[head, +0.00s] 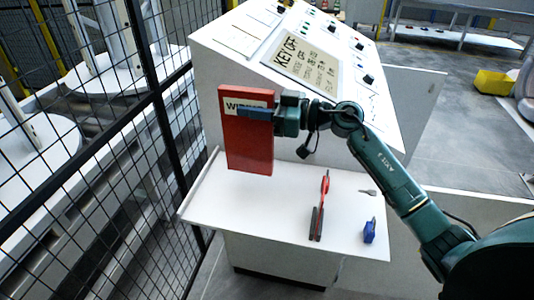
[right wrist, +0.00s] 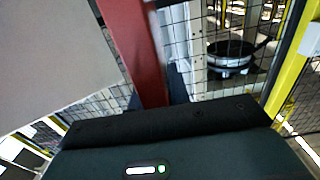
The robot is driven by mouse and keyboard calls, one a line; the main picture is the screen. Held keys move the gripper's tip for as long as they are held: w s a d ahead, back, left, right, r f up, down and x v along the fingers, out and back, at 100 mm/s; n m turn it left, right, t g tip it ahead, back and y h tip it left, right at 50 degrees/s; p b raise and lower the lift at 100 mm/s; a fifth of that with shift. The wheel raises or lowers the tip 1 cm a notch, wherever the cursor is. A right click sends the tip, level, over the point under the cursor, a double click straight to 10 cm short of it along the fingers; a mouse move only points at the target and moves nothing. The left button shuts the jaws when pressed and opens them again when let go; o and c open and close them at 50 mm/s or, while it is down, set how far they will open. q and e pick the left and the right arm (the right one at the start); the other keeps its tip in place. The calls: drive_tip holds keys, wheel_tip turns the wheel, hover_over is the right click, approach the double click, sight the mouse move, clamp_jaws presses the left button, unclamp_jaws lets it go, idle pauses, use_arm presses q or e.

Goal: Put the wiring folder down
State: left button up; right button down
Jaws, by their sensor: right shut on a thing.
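The wiring folder (head: 247,147) is a red upright binder with a white label, partly covered by my gripper. My right gripper (head: 255,114) is shut on it from the right, with a finger across its front at label height. The folder stands upright over the back left part of the white shelf (head: 215,205) of the console. I cannot tell whether its lower edge touches the shelf. In the right wrist view the folder's red side (right wrist: 135,50) rises from the jaws. My left gripper is not in view.
On the shelf to the right lie a red-handled tool (head: 321,205), a blue padlock (head: 369,232) and a small grey piece (head: 367,192). The sloped console panel (head: 250,42) stands behind. A black mesh fence (head: 130,130) runs close along the left. The shelf's front left is clear.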

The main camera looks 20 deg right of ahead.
sight(248, 135)
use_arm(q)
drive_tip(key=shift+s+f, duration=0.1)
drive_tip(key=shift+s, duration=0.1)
use_arm(e)
wheel_tip(248, 135, down, 6)
drive_tip(key=shift+f, duration=0.25)
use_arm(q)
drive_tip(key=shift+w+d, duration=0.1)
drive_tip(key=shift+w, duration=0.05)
use_arm(e)
drive_tip(key=shift+s, duration=0.1)
drive_tip(key=c, duration=1.3)
unclamp_jaws()
drive_tip(key=shift+f, duration=0.15)
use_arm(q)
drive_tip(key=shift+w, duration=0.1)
